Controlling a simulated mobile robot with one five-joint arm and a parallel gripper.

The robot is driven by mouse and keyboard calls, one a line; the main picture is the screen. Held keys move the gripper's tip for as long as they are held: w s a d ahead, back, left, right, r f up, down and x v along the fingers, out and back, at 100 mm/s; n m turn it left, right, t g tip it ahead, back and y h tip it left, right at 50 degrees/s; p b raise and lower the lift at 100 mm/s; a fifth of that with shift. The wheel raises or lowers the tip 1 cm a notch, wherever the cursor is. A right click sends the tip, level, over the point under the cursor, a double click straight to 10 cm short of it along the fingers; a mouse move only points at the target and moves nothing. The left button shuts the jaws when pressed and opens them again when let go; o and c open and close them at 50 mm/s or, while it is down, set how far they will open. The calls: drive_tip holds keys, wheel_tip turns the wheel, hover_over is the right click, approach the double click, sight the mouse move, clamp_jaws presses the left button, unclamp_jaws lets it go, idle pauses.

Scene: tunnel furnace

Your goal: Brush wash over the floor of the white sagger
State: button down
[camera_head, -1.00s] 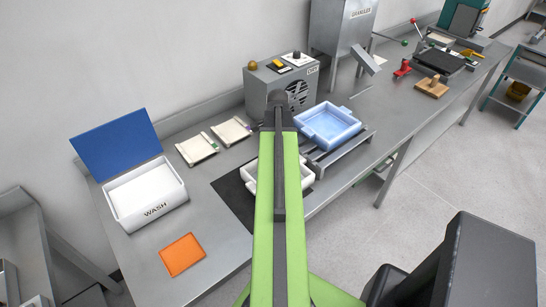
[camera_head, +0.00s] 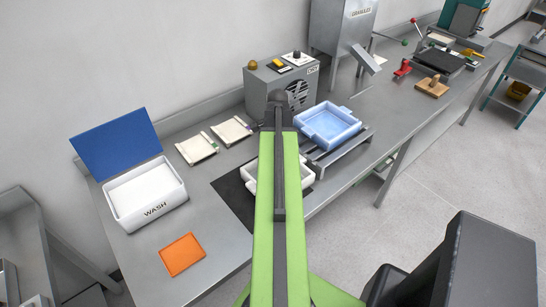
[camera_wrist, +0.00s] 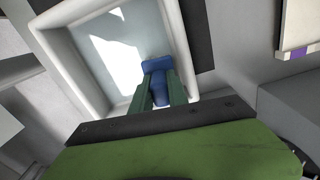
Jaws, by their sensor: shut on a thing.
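The white sagger (camera_head: 308,178) sits on a dark mat on the bench, mostly hidden behind my arm in the head view. In the wrist view, its pale rim (camera_wrist: 72,72) surrounds a blue-grey floor with a bright, jagged white patch; I cannot tell whether this is wash or light. My gripper (camera_wrist: 159,84) is shut on a blue tool (camera_wrist: 157,64), which looks like the brush. The tool is over the sagger's floor near one wall; whether it touches is unclear. The gripper is hidden in the head view. The open white wash box (camera_head: 147,197) stands at left.
A light-blue sagger (camera_head: 331,125) stands on rails to the right. A grey fan unit (camera_head: 283,83) is behind. Two pale tiles (camera_head: 197,149) lie at the back, and an orange square (camera_head: 182,254) lies at the front left. Bare bench lies between the wash box and the mat.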

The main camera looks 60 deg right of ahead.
drive_tip(key=shift+s+d, duration=0.1)
drive_tip(key=shift+d, duration=0.25)
drive_tip(key=shift+w+a, duration=0.45)
drive_tip(key=shift+a, duration=1.05)
drive_tip(key=shift+w+a, duration=0.5)
drive_tip(key=shift+a, duration=0.95)
drive_tip(key=shift+w+a, duration=0.45)
drive_tip(key=shift+a, duration=1.05)
drive_tip(key=shift+s+d, duration=0.2)
drive_tip(key=shift+d, duration=0.45)
drive_tip(key=shift+s+d, duration=0.15)
drive_tip(key=shift+d, duration=0.5)
drive_tip(key=shift+w+a, duration=0.2)
drive_tip(key=shift+a, duration=0.45)
drive_tip(key=shift+w+a, duration=0.15)
drive_tip(key=shift+a, duration=0.5)
drive_tip(key=shift+s+d, duration=0.15)
drive_tip(key=shift+d, duration=0.65)
drive_tip(key=shift+s+d, duration=0.35)
drive_tip(key=shift+d, duration=0.5)
drive_tip(key=shift+s+d, duration=0.3)
drive_tip(key=shift+d, duration=0.55)
drive_tip(key=shift+w+a, duration=0.25)
drive_tip(key=shift+a, duration=0.4)
drive_tip(key=shift+w+a, duration=0.2)
drive_tip(key=shift+a, duration=0.45)
drive_tip(key=shift+s+d, duration=1.25)
drive_tip(key=shift+d, duration=0.05)
